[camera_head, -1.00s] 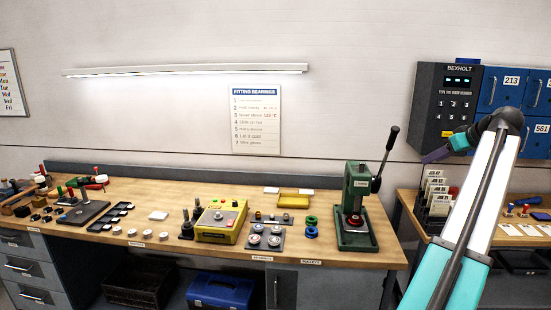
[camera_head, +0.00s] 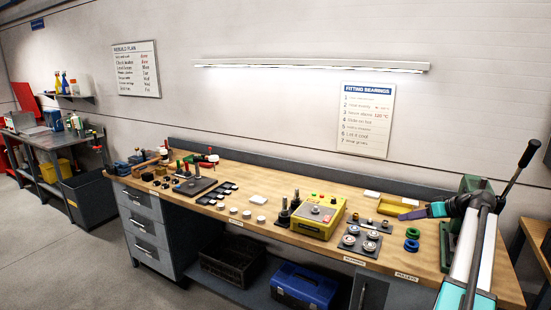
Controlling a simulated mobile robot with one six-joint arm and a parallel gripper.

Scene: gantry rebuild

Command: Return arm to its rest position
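My arm, with white and teal links, rises from the lower right corner of the head view and bends at a dark joint.
The green press (camera_head: 452,235) stands behind my arm, partly hidden. A yellow heater box (camera_head: 318,215), blue ring (camera_head: 411,245) and green ring (camera_head: 412,233) sit on the bench. A blue toolbox (camera_head: 302,287) is below. Open floor (camera_head: 95,265) lies at the left.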

